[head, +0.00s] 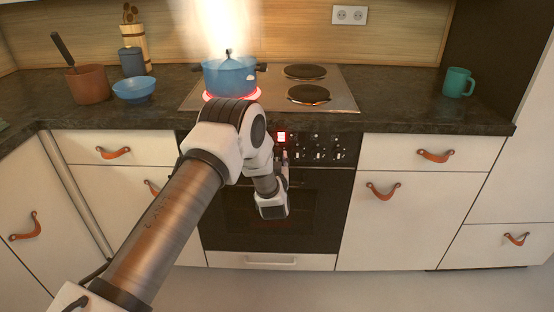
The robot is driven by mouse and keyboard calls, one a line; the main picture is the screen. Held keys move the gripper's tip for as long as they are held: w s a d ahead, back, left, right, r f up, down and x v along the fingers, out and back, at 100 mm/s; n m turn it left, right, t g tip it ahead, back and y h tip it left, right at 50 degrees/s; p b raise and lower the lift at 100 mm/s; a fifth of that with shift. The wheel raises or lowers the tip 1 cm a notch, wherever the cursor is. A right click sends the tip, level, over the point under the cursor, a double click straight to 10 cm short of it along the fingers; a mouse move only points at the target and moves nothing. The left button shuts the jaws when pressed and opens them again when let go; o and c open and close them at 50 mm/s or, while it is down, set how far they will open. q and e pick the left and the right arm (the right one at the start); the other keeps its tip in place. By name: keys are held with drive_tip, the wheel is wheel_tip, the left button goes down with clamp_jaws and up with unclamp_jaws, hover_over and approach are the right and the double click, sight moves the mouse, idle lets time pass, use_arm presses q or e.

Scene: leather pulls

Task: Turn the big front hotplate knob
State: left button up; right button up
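The oven's black control panel (345,146) sits under the counter edge, with a row of small knobs (320,155) marked in white. Which knob belongs to the big front hotplate cannot be read. The big front hotplate (212,97) glows red under a blue pot (229,76). My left gripper (284,160) is up at the panel's left part, in front of the knobs there. Its fingers are small and dark, so their opening and any contact are unclear. My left arm hides the panel's left end. My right gripper is out of view.
Steam or flame rises brightly from the pot. Two dark hotplates (308,94) are bare on the right. A brown saucepan (89,84), a blue bowl (134,90) and a teal mug (458,82) stand on the counter. Drawers with leather pulls (435,156) flank the oven.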

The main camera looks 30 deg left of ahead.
use_arm(q)
clamp_jaws()
drive_tip(key=shift+n, duration=0.3)
drive_tip(key=n+b, duration=0.4)
drive_tip(key=n, duration=0.1)
drive_tip(key=shift+a+f+n, duration=0.1)
drive_tip(key=shift+f+n, duration=0.05)
drive_tip(key=shift+n, duration=0.15)
drive_tip(key=n+b, duration=0.4)
drive_tip(key=n, duration=0.1)
drive_tip(key=shift+s+f+n, duration=0.1)
drive_tip(key=shift+f+n, duration=0.05)
drive_tip(key=shift+n, duration=0.15)
drive_tip(key=n+b, duration=0.2)
drive_tip(key=shift+n, duration=0.3)
drive_tip(key=n+b, duration=0.7)
drive_tip(key=shift+f, duration=0.15)
drive_tip(key=shift+n+b, duration=1.3)
drive_tip(key=shift+b, duration=0.05)
